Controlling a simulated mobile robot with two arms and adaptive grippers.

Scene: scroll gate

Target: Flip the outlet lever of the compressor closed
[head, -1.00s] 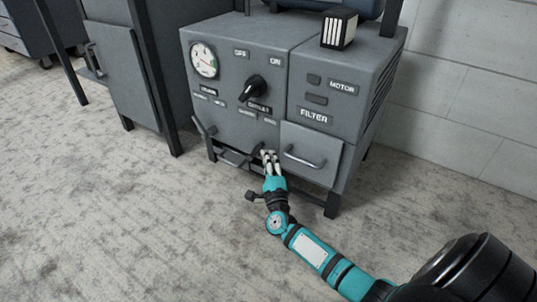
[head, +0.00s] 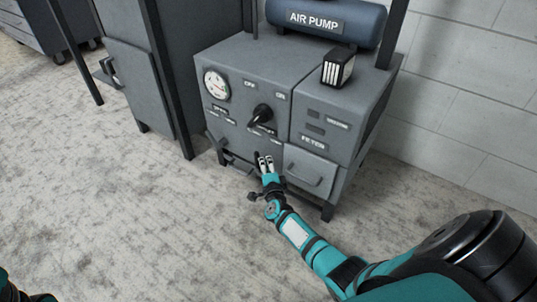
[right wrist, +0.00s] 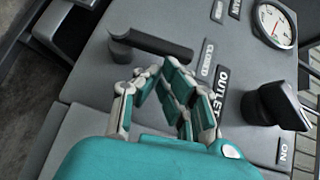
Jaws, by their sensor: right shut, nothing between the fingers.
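The grey compressor (head: 300,92) stands against the wall. Its dark outlet lever (right wrist: 158,42) shows in the right wrist view, with its free end close to a label that seems to read CLOSED (right wrist: 207,57). The OUTLET label (right wrist: 222,91) is beside that. In the head view the lever is small and partly hidden by my gripper. My right gripper (head: 264,160) is shut and empty at the lower front panel. In the right wrist view its fingertips (right wrist: 160,70) are just short of the lever; I cannot tell whether they touch. My left gripper is not in view.
A black rotary knob (head: 262,114) and a round gauge (head: 216,84) sit on the front panel. A filter drawer with a handle (head: 304,180) is right of my gripper. The blue air pump tank (head: 325,22) is on top. A grey cabinet (head: 135,85) stands left. The floor in front is clear.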

